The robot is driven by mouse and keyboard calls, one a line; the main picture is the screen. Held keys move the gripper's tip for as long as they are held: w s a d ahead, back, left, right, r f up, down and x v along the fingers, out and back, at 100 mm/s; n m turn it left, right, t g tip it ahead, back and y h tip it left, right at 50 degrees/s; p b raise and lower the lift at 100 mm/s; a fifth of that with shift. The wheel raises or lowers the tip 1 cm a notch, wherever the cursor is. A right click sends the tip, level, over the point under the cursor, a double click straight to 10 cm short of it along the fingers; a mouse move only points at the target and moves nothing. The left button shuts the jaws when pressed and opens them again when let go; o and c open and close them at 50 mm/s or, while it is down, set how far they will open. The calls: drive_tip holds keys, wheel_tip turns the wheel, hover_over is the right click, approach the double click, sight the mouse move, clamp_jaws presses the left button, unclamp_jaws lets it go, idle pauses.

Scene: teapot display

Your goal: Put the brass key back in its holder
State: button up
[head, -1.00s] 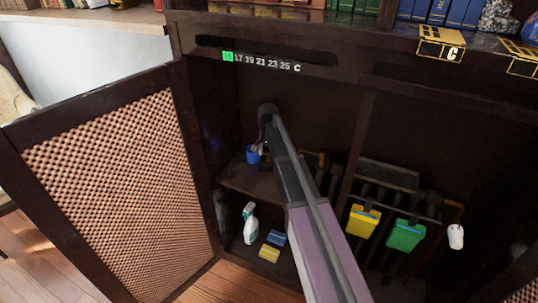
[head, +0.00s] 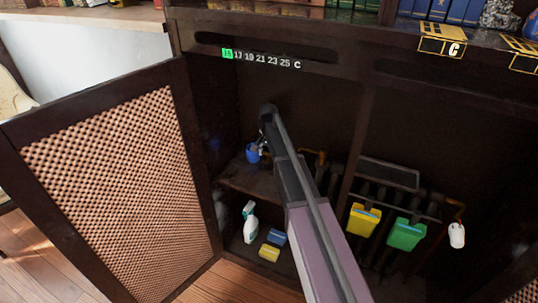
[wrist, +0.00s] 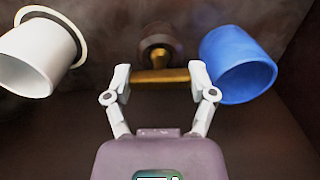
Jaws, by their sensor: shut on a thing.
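In the wrist view, the brass key (wrist: 160,76) shows as a short golden bar lying crosswise between my fingertips. My gripper (wrist: 161,82) is shut on it, one finger at each end. Behind the bar is a round dark brown piece (wrist: 158,36) with a brass middle, perhaps the holder. The bar overlaps its lower edge in the picture, and I cannot tell whether they touch. In the head view, my gripper (head: 263,146) is small and dark inside the left cabinet bay, and the key cannot be made out there.
A blue cup (wrist: 238,60) is close to the right finger, and a white cup (wrist: 38,58) is to the left. In the head view, the blue cup (head: 253,153) is by the shelf (head: 250,182). Below are a spray bottle (head: 249,222) and sponges (head: 269,253). The left door (head: 115,185) stands open.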

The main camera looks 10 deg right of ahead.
drive_tip(key=o, duration=1.2)
drive_tip(key=shift+s, duration=0.1)
